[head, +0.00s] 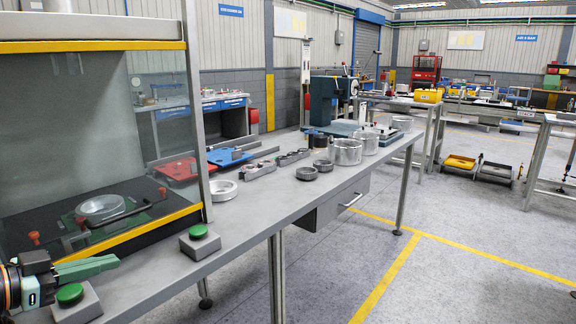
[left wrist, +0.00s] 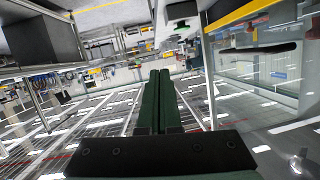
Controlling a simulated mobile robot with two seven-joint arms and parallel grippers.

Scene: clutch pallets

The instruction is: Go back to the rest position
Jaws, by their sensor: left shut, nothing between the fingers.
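My left gripper (head: 88,270) is at the lower left of the head view, by the front left corner of the workbench. Its green fingers lie together with nothing between them, just above and behind a green push button on a grey box (head: 72,296). In the left wrist view the two closed green fingers (left wrist: 160,95) point up the middle of the picture and touch nothing. My right gripper is in neither view.
A glass-sided press cabinet with a yellow lower edge (head: 130,234) stands beside the gripper. A second green button (head: 198,232) sits on the workbench (head: 245,225). Metal rings and cylinders (head: 346,151) stand farther back. The floor (head: 450,225) at right is clear.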

